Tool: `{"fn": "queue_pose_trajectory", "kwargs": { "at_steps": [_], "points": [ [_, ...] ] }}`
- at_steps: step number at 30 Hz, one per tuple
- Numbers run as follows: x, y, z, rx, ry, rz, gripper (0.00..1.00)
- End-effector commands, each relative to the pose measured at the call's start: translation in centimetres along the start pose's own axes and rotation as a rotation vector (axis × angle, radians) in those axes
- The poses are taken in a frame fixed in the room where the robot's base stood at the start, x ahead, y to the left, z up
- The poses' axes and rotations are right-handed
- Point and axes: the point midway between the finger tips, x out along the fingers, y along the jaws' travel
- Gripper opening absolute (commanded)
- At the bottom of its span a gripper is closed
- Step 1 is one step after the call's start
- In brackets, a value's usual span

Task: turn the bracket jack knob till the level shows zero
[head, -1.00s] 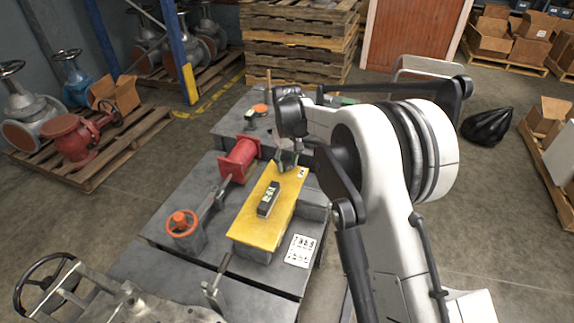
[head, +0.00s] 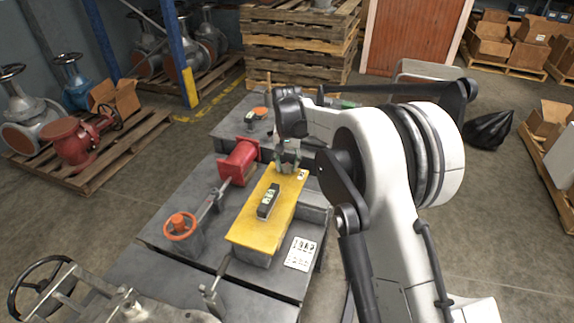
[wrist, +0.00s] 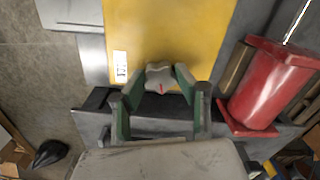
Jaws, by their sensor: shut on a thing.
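The bracket is a yellow plate (head: 250,228) on a grey bench; it also fills the top middle of the wrist view (wrist: 170,25). A small dark level (head: 268,201) with a greenish vial lies on the plate; its bubble is too small to read. The jack knob (wrist: 158,76), grey and lobed with a red mark, is at the plate's far end. My gripper (wrist: 159,79) is shut on the knob, one green-padded finger on each side. In the head view my gripper (head: 287,166) is at the plate's far end, and the knob is mostly hidden there.
A red flanged cylinder (head: 239,162) stands close left of the plate. An orange handwheel (head: 180,226) is at front left. A white number card (head: 300,253) lies right of the plate. Wooden pallets (head: 300,45) stand behind the bench.

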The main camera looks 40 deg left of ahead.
Motion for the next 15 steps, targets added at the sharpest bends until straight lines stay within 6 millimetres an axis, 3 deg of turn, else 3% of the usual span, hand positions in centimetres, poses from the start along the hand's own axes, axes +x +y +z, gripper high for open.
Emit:
{"fn": "queue_pose_trajectory", "kwargs": {
  "at_steps": [11,12,15],
  "points": [
    [0.19,0.05,0.08,0.005,-0.003,0.001,0.04],
    [0.19,0.05,0.08,0.005,-0.003,0.001,0.32],
    [0.17,0.05,0.07,0.005,-0.002,0.001,0.45]
  ]
}}
